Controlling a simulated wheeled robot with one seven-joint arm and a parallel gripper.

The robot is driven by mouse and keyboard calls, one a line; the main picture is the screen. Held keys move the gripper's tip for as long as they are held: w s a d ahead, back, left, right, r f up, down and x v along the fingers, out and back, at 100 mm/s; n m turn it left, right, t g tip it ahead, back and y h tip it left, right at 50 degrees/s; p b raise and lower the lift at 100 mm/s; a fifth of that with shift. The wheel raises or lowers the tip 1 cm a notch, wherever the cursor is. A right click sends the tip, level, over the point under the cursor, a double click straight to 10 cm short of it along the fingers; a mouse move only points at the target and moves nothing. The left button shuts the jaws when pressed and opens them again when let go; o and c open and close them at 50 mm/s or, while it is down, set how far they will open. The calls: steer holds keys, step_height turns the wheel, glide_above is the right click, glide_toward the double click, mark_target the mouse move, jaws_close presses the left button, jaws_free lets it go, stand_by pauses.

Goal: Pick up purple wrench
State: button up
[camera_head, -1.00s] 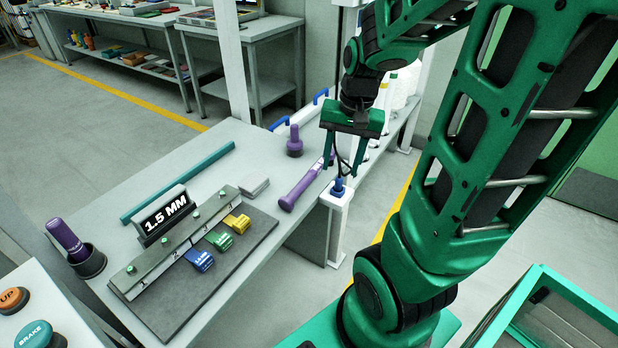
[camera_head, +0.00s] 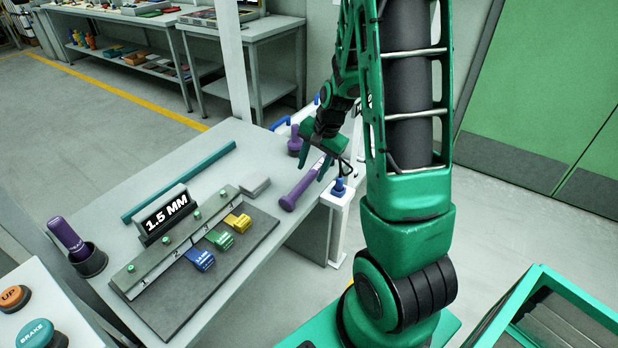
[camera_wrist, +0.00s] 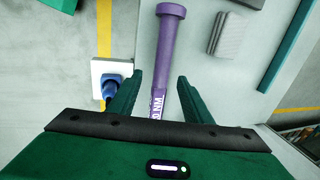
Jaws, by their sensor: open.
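The purple wrench (camera_head: 302,187) lies at the right edge of the grey table, its thick handle end toward the camera. My gripper (camera_head: 322,170) is above its far part, with the fingers spread and nothing held. In the wrist view the wrench (camera_wrist: 166,55) runs down between the two fingers of my open gripper (camera_wrist: 157,90). White lettering shows on its shaft there, and its lower end is hidden behind the gripper body. I cannot tell how high the fingers are above the table.
A blue-topped white post (camera_head: 338,200) stands close beside the wrench at the table edge. Another purple tool (camera_head: 294,140) stands upright behind. A grey block (camera_head: 255,187) and a dark board (camera_head: 190,300) with colored blocks lie to the left. A teal bar (camera_head: 180,182) lies farther back.

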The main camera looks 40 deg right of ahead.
mark_target(305, 180)
steer(key=shift+a+x, duration=0.25)
steer(key=shift+x, duration=1.15)
steer(key=shift+a+x, duration=0.2)
steer(key=shift+x, duration=1.2)
steer(key=shift+r, duration=0.1)
jaws_close()
